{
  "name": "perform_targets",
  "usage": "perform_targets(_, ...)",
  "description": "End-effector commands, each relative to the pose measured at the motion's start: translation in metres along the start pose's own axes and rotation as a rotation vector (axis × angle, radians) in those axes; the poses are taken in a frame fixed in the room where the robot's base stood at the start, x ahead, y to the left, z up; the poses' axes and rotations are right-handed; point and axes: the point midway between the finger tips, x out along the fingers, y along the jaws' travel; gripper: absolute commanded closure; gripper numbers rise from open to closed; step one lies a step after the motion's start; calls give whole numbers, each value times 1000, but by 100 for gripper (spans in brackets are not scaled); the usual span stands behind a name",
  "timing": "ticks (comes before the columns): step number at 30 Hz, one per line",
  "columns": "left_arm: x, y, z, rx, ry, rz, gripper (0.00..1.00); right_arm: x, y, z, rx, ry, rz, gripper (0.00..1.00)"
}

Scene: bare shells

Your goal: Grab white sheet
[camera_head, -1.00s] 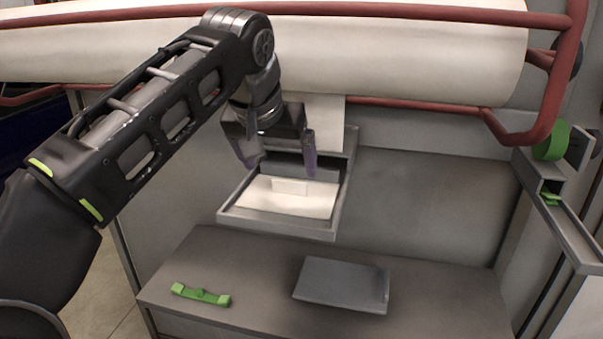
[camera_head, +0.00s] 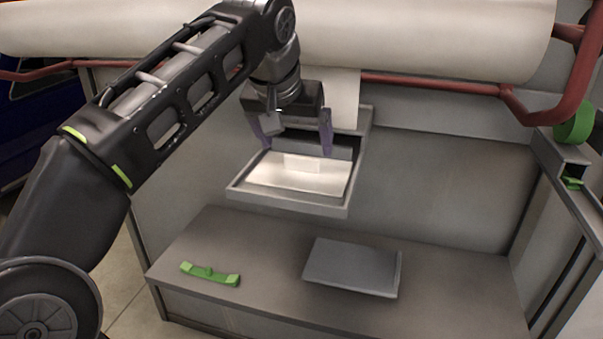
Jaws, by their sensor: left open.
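A white sheet (camera_head: 298,177) lies flat in a shallow grey tray (camera_head: 290,201) that sits out from the panel above the bench. A small pale raised piece shows at the sheet's back part. My left gripper (camera_head: 298,148) hangs over the back part of the tray with its fingers pointing down. Its two fingers are spread apart, with nothing seen between them. I cannot tell how far its tips are above the sheet. My right gripper is not in view.
A large white roll (camera_head: 420,38) runs across the top, with a red rail (camera_head: 430,86) below it. On the grey bench (camera_head: 455,290) lie a green handle-like piece (camera_head: 210,274) and a flat grey plate (camera_head: 352,267). A green knob (camera_head: 574,127) is at the right.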

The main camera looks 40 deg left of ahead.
Motion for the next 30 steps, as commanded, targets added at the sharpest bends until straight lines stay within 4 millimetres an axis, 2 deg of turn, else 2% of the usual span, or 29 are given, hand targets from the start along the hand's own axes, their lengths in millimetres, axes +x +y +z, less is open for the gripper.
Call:
perform_targets(5, 6, 0, 1, 1, -1, 0, 11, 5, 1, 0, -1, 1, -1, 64)
perform_targets(11, 36, 1, 4, 1, -2, 0, 11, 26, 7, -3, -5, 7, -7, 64)
perform_targets(16, 49, 1, 0, 0, -1, -1, 11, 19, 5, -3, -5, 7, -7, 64)
perform_targets(30, 52, 1, 0, 0, 0, 0, 11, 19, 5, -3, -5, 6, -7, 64)
